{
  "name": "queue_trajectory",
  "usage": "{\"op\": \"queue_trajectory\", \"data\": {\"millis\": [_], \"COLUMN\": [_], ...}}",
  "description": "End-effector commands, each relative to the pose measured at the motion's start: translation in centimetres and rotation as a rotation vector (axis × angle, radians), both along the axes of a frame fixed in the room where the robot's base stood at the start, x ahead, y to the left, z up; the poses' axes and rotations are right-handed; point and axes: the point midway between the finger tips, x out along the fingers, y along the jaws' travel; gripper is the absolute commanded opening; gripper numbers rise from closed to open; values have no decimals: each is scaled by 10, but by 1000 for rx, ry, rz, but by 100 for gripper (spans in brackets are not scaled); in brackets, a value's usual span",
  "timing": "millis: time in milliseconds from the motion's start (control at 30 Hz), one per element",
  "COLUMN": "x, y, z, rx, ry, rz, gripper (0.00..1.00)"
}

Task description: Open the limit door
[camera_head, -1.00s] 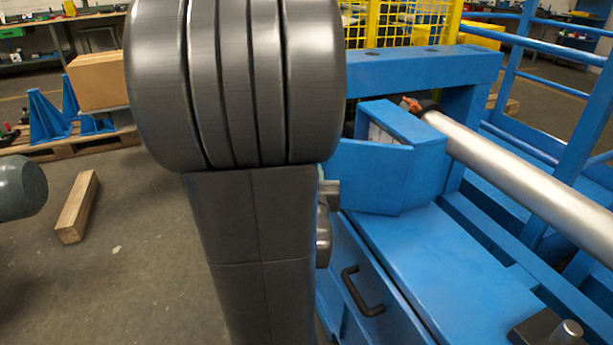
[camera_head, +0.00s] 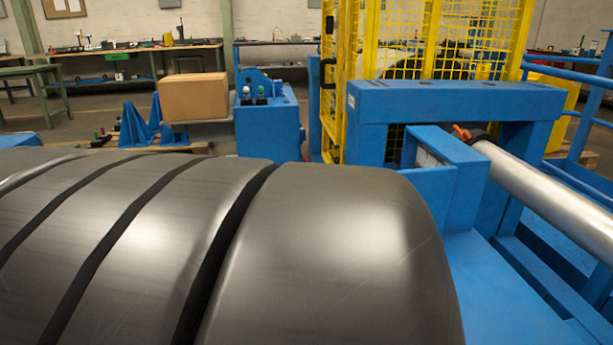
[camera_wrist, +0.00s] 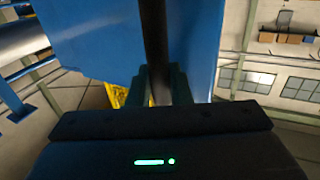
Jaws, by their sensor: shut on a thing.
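In the wrist view my gripper (camera_wrist: 161,84) is shut on a dark upright bar (camera_wrist: 155,38), which looks like the black handle of a blue door. Blue panel (camera_wrist: 95,40) fills the space left of the bar, and a narrower blue face (camera_wrist: 196,45) stands to its right. I cannot tell which of these faces is the limit door itself.
Behind is a yellow mesh guard (camera_head: 400,40). A cardboard box (camera_head: 194,97) and blue stands are at the back left.

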Motion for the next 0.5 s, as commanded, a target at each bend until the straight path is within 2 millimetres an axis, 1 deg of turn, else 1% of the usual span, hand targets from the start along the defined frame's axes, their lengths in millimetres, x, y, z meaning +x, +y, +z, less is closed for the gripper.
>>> {"op": "queue_trajectory", "data": {"millis": [167,500], "x": [-3,-3], "y": [-6,-6], "z": [1,2], "rx": [0,-1], "ry": [-4,-5], "rz": [-11,-12], "gripper": [0,0]}}
